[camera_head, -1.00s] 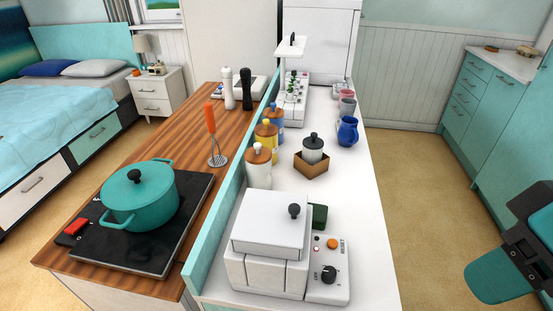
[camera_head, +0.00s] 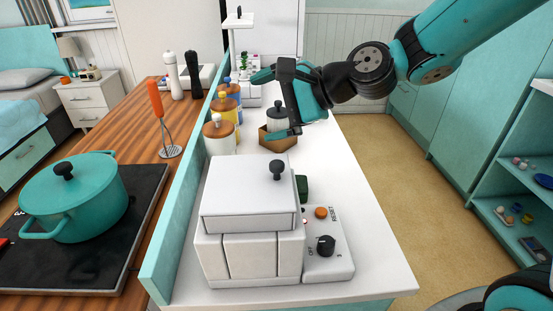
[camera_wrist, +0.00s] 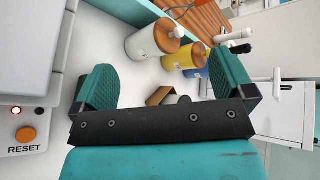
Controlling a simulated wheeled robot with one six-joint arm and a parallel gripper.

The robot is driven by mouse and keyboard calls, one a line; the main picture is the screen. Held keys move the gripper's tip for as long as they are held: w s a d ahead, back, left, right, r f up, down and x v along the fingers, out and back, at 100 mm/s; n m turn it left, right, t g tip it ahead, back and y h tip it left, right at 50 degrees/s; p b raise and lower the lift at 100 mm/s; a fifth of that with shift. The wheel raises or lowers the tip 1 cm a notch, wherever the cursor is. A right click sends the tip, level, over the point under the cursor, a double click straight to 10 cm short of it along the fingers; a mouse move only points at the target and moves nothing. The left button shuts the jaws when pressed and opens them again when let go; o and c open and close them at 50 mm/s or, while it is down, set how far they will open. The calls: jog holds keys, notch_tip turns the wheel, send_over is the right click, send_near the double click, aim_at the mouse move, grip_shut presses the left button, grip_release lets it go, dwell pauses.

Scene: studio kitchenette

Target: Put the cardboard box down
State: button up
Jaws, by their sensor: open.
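The cardboard box (camera_head: 281,145) is a small brown open-topped box on the white counter. A pale grey jar (camera_head: 279,122) with a dark lid stands in it. My gripper (camera_head: 272,104) is open, with its two teal fingers apart. In the head view it overlaps the box and jar, and its lower finger crosses the front of the jar. I cannot tell whether it touches either. In the wrist view the box (camera_wrist: 158,95) shows only partly between the open fingers (camera_wrist: 165,72), beyond the dark gripper bar, which hides the rest.
Several wooden-lidded canisters (camera_head: 219,137) stand left of the box along the teal divider (camera_head: 170,235). A white appliance (camera_head: 250,215) with a control panel fills the near counter. A teal pot (camera_head: 75,200) sits on the hob at left. Counter right of the box is clear.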

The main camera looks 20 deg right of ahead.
aim_at(281, 129)
jog(key=w+d+f+m+t+b, duration=0.3)
jog(key=w+d+f+m+t, duration=0.1)
jog(key=w+d+m, duration=0.3)
jog(key=w+d+f+m+t+b, duration=0.35)
jog(key=w+f+m, duration=0.2)
jog(key=m, duration=0.45)
jog(key=shift+t+h, duration=0.45)
jog(key=shift+h, duration=0.05)
jog(key=f, duration=0.2)
jog(key=f+b, duration=0.1)
jog(key=f, duration=0.1)
jog(key=d+f+b, duration=0.1)
jog(key=f, duration=0.2)
jog(key=shift+w+d+f, duration=0.1)
jog(key=shift+w, duration=0.3)
jog(key=shift+w+a, duration=0.45)
jog(key=shift+w, duration=0.15)
jog(key=shift+p+x, duration=0.5)
jog(key=shift+x, duration=2.5)
jog(key=c, duration=0.8)
jog(key=shift+o, duration=0.2)
